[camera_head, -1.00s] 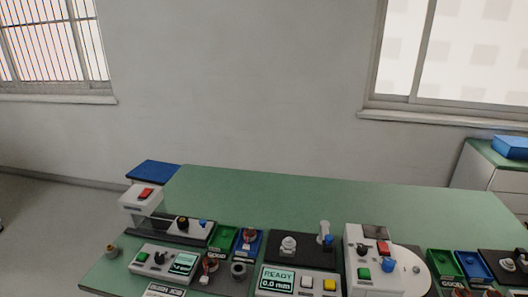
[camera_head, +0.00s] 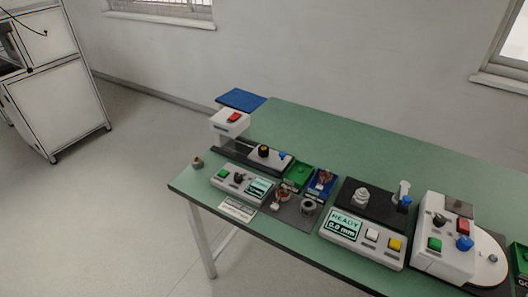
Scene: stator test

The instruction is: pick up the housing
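A small dark grey ring-shaped part (camera_head: 309,207), which looks like the housing, sits on a dark mat (camera_head: 296,219) near the front edge of the green table. A copper-coloured wound part (camera_head: 280,198) lies to its left on the same mat. Another copper-coloured part (camera_head: 321,181) is in the blue tray (camera_head: 315,193) behind it. The housing's fine detail is too small to tell. My gripper is not in view.
A green tray (camera_head: 297,176) stands beside the blue one. A test unit (camera_head: 242,184) is at left, a measuring unit reading READY 0.0 mm (camera_head: 362,239) at right, and a button box (camera_head: 445,239) farther right. A small brownish part (camera_head: 197,162) sits at the left edge. The table's back is clear.

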